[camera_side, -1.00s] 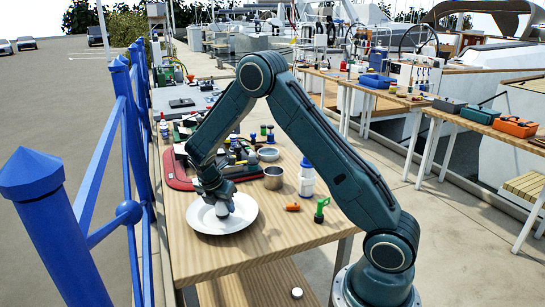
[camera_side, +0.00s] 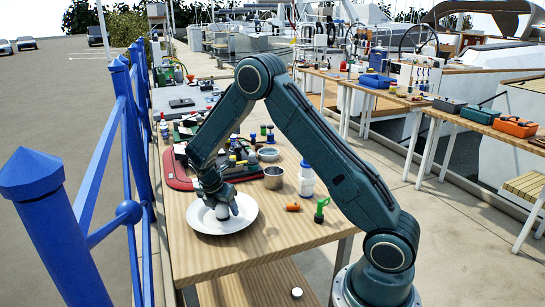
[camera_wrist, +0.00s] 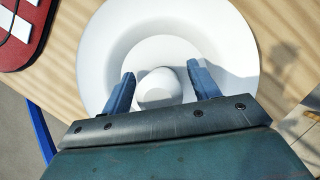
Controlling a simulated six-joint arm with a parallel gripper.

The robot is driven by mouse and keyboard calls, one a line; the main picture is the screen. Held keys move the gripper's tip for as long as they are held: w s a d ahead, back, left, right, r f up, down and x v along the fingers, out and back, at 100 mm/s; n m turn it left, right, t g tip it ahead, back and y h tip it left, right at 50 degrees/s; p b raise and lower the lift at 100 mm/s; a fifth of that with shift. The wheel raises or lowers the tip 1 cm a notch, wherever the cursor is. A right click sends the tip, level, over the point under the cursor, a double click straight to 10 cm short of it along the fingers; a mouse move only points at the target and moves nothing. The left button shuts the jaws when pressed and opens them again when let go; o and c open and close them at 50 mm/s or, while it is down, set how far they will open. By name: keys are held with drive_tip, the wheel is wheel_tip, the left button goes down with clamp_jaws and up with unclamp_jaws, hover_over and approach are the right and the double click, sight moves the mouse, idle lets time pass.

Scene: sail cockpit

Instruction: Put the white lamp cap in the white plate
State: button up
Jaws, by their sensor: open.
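The white plate (camera_side: 244,222) lies on the near part of the wooden table; it fills much of the wrist view (camera_wrist: 240,50). The white lamp cap (camera_side: 222,211) is inside the plate. In the wrist view the cap (camera_wrist: 157,88) is a rounded white piece between my two fingers, with a gap on each side. My gripper (camera_wrist: 160,85) is open around the cap, low over the plate. In the side view my gripper (camera_side: 220,201) points down into the plate and hides part of it.
A red tray (camera_side: 178,184) with several items lies behind the plate. Blue railing (camera_side: 112,171) runs along the left. The table's front is clear.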

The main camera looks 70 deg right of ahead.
drive_tip(key=shift+r, duration=0.15)
drive_tip(key=v, duration=1.2)
idle(0.4)
drive_tip(key=s+a+r+m+t+y, duration=0.25)
drive_tip(key=s+a+r+m, duration=0.35)
drive_tip(key=s+r+m, duration=0.45)
drive_tip(key=s+a+r+m+t+y, duration=0.1)
drive_tip(key=s+a+m, duration=0.2)
drive_tip(key=s, duration=0.6)
drive_tip(key=s+a+r+m+t+y, duration=0.1)
drive_tip(key=s+a+r+m+t, duration=0.1)
drive_tip(key=s, duration=0.6)
drive_tip(key=shift+s+a+m, duration=0.35)
drive_tip(key=shift+a+m, duration=0.35)
drive_tip(key=shift+m, duration=0.55)
